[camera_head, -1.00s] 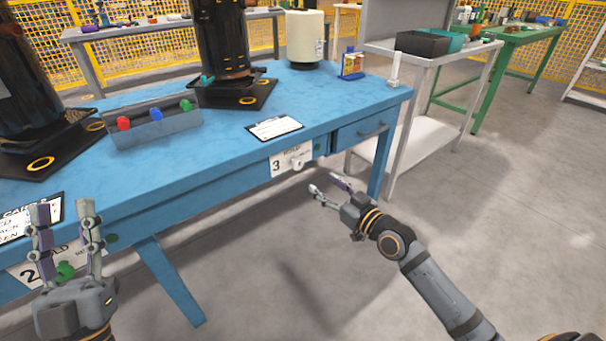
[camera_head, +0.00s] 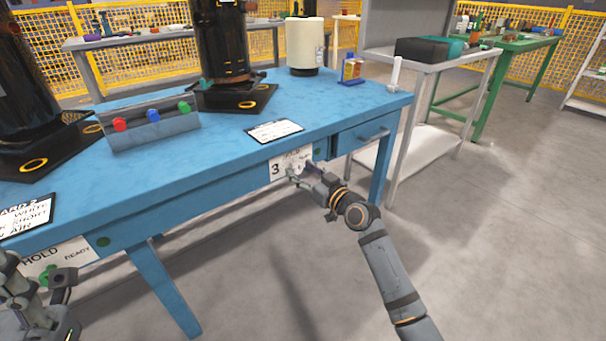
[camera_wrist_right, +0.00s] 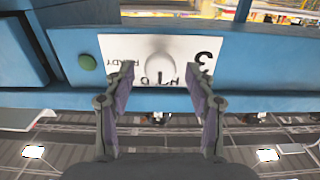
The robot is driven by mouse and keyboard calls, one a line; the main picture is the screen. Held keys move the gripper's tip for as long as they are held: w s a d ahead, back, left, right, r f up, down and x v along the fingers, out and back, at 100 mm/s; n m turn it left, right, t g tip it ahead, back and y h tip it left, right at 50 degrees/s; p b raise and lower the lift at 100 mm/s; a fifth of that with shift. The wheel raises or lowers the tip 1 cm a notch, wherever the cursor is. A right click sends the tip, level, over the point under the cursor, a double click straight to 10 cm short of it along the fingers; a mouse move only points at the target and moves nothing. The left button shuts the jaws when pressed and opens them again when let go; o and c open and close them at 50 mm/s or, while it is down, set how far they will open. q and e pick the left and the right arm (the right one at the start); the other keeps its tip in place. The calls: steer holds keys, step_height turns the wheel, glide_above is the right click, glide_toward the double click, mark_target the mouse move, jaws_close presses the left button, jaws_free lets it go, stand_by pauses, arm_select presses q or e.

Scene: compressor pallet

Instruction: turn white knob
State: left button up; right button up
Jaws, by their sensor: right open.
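The white knob (camera_wrist_right: 158,68) sits on the white placard (camera_wrist_right: 120,46) marked 3, on the front of the blue table. In the right wrist view it stands between my right gripper's (camera_wrist_right: 160,71) two fingertips, with space on both sides. In the head view my right gripper (camera_head: 300,169) is at the placard (camera_head: 276,168), open and covering most of the knob. My left gripper (camera_head: 38,284) is at the lower left, fingers apart, around or just in front of a green knob (camera_head: 47,271) on another placard (camera_head: 76,254); I cannot tell which.
The blue table (camera_head: 210,150) carries a grey box (camera_head: 155,134) with red, blue and green knobs, dark machines and a card (camera_head: 274,131). A round green button (camera_wrist_right: 88,62) is beside the placard. A drawer handle (camera_head: 374,133) is to the right. The floor in front is clear.

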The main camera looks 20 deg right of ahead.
steer(key=c, duration=1.1)
